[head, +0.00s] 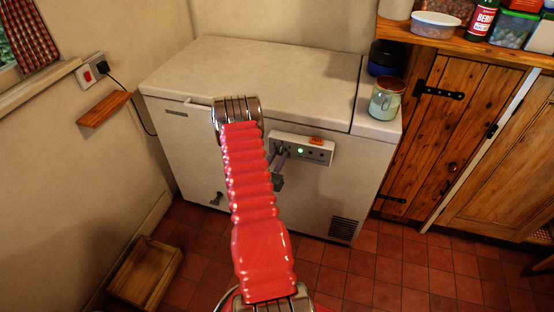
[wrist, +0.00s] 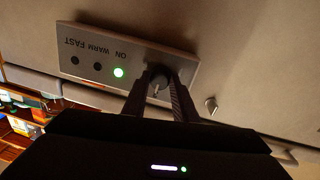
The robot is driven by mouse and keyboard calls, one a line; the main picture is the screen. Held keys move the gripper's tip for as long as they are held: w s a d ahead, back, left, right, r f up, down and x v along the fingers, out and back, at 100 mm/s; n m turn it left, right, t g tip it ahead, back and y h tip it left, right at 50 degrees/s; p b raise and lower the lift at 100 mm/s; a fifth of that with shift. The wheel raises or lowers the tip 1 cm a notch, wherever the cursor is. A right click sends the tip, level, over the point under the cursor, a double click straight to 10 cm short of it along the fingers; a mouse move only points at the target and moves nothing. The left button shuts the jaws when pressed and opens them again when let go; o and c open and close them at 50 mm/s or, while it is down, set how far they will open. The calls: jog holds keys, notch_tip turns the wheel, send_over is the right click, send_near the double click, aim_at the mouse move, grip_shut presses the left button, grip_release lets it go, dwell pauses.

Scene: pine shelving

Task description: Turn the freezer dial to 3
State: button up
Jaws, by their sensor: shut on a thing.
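The white chest freezer (head: 260,72) stands against the back wall with its lid down. A pale control panel (head: 322,155) is on its front, with a lit green light (head: 300,151). In the wrist view the panel (wrist: 82,38) appears upside down, with ON, WARM and FAST lettering. The dark freezer dial (wrist: 159,79) sits beside the green light. My gripper (wrist: 162,76) is shut on the dial, one finger on each side. In the head view my gripper (head: 279,156) reaches the panel and hides the dial. The dial's numbers and setting cannot be read.
A jar (head: 387,98) and a dark blue container (head: 383,58) stand on the freezer's right end. A wooden crate (head: 146,272) lies on the tiled floor at left. A wooden cupboard (head: 445,130) stands at right, under a loaded shelf. A plugged socket (head: 92,70) is on the left wall.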

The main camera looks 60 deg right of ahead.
jog(key=shift+s, duration=0.1)
dwell(0.3)
jog(key=o, duration=1)
jog(key=shift+o, duration=0.2)
jog(key=shift+a+n, duration=0.1)
jog(key=shift+n, duration=0.2)
jog(key=a, duration=1.3)
jog(key=shift+s+a+f, duration=0.2)
jog(key=shift+s+a, duration=0.1)
jog(key=shift+s, duration=0.05)
